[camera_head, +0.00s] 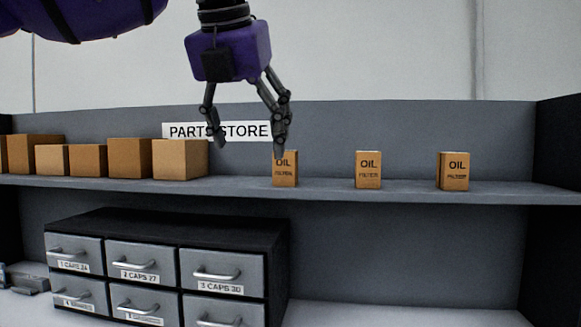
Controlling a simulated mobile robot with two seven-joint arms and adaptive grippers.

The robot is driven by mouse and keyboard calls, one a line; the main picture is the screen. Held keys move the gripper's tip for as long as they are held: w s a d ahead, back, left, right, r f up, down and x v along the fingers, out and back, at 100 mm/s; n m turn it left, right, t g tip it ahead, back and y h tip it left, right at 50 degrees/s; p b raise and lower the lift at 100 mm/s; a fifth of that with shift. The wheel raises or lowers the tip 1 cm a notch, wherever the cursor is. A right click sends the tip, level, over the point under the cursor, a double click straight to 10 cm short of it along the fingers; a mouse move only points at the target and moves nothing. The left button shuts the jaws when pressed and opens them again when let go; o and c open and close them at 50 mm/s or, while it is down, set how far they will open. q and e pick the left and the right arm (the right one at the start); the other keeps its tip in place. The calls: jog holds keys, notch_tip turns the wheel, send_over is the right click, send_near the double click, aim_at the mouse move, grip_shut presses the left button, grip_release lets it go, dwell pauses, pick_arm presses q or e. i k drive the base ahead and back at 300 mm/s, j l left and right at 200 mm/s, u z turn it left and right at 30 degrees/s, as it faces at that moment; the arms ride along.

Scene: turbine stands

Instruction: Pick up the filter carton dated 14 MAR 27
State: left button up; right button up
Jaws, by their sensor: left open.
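Three small tan cartons marked OIL stand apart in a row on the shelf in the head view: a left carton (285,172), a middle carton (368,170) and a right carton (454,172). Each has a smaller second line of print, too small to read surely; no date is legible. My left gripper (250,148) points down, open and empty, above and in front of the shelf. Its right finger overlaps the top of the left carton in the picture; I cannot tell whether they touch. My right gripper is not in view.
Several plain brown boxes (130,158) stand on the shelf's left part. A PARTS STORE sign (190,131) is on the back panel. The grey shelf (330,190) has bare room between the cartons. A drawer cabinet (180,235) labelled with CAPS stands below.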

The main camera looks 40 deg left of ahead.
aim_at(285, 171)
jog(key=i+j, duration=0.7)
jog(key=i, duration=0.15)
